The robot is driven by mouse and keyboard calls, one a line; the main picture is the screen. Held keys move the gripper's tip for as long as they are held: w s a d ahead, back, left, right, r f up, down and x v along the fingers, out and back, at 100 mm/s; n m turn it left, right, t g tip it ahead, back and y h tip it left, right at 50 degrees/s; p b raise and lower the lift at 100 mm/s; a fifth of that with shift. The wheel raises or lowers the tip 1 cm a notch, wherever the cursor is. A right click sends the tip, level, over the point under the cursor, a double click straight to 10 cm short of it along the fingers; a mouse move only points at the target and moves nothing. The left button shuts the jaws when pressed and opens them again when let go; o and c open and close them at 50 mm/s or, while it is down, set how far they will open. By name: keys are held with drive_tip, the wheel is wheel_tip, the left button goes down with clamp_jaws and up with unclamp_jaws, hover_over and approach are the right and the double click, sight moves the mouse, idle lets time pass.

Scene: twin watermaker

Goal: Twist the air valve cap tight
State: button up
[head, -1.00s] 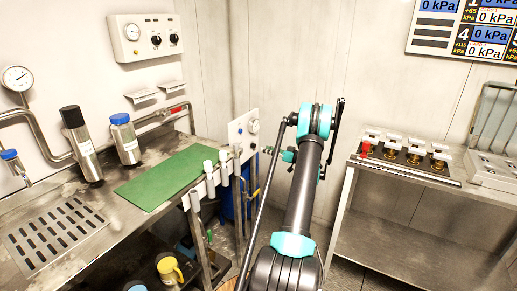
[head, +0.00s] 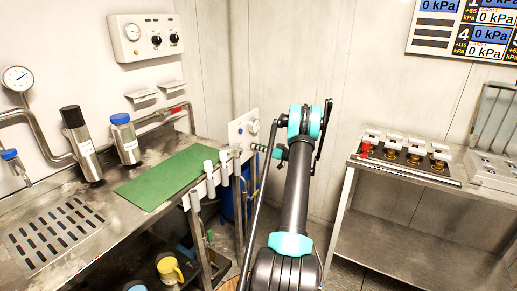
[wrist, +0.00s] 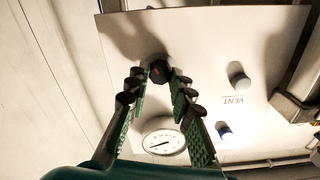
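In the wrist view a black round knob or cap (wrist: 160,71) with a red mark sits on a white panel (wrist: 215,50). My gripper (wrist: 158,82) has its two green-padded fingers apart, with the black knob between or just beyond their tips. I see no firm contact; the depth is hard to tell. No readable label names the air valve cap. A grey knob (wrist: 239,79) by the word VENT and a blue knob (wrist: 223,130) are to the right. In the head view my gripper (head: 268,150) is beside the panel (head: 243,132).
A round gauge (wrist: 163,142) is on the panel below the fingers. A steel table (head: 400,180) with valves stands to the right.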

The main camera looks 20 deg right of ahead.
clamp_jaws()
drive_tip(key=shift+m, duration=0.3)
drive_tip(key=m, duration=2.3)
drive_tip(key=shift+d+f, duration=0.1)
drive_tip(key=shift+f, duration=0.05)
idle(0.4)
drive_tip(key=o, duration=0.7)
unclamp_jaws()
